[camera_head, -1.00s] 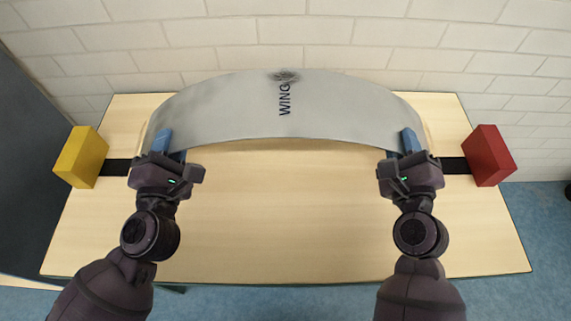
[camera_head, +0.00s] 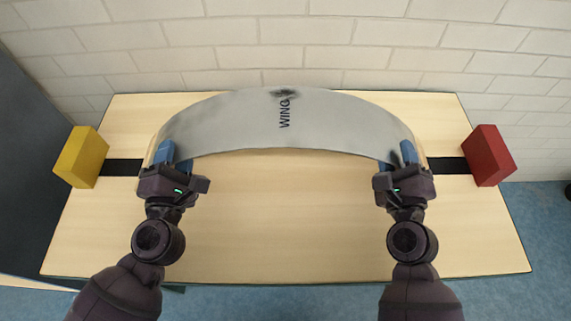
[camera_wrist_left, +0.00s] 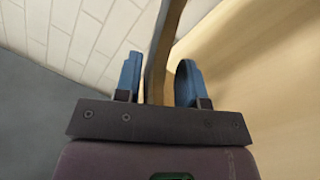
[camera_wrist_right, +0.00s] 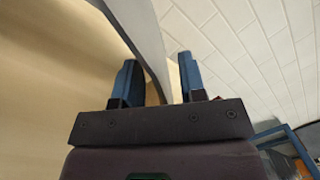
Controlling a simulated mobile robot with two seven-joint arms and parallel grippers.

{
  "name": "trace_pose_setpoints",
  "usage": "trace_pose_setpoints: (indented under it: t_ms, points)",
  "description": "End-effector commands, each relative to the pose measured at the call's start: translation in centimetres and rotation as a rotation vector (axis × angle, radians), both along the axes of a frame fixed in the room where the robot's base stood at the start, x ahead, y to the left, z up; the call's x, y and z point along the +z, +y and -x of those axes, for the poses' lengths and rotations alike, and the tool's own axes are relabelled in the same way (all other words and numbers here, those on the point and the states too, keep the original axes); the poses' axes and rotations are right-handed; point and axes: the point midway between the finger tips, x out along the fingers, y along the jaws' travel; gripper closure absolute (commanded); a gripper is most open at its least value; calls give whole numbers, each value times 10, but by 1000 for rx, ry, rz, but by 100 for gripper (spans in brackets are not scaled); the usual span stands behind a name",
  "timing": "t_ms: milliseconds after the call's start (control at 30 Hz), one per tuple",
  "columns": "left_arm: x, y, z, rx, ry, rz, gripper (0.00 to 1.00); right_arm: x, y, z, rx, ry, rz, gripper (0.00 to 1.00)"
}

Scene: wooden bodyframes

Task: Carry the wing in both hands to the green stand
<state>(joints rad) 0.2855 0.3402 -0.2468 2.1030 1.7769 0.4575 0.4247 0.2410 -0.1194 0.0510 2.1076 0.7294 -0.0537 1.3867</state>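The wing (camera_head: 300,112), a long grey curved panel marked "WING" with a dark smudge, arches over the far half of the table. My left gripper (camera_head: 175,158) is at its left end and my right gripper (camera_head: 398,155) at its right end. In the left wrist view the blue fingers (camera_wrist_left: 159,82) stand apart on either side of the wing's brownish edge, with a visible gap. In the right wrist view the fingers (camera_wrist_right: 158,82) also straddle the wing's edge (camera_wrist_right: 148,45) with gaps. No green stand is in view.
The wooden table (camera_head: 285,225) has bare room in front of the wing. Black strips run to a yellow block (camera_head: 82,157) at the left and a red block (camera_head: 488,156) at the right. A white brick wall (camera_head: 290,45) stands behind, and a dark panel (camera_head: 30,180) at far left.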

Motion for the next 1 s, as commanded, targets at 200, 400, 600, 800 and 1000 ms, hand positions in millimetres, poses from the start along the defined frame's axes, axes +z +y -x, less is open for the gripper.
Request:
trace_pose_setpoints:
  t_ms: [200, 400, 600, 800, 1000]
  points:
    - [2, -2, 0, -6, -3, 3, 52, 1, 2, -1, 3, -1, -1, 51]
    - [2, -3, 0, -10, -3, 5, 52, 0, 2, 0, 4, 1, 0, 51]
    - [1, -4, 3, -11, -2, 6, 52, 0, 3, -1, 5, 2, 0, 51]
    - [-1, -4, 22, -11, 0, 7, 52, 0, 3, 0, 5, 2, 0, 51]
    - [-5, -4, 56, -10, 1, 5, 52, 0, 3, 0, 5, 2, 0, 51]
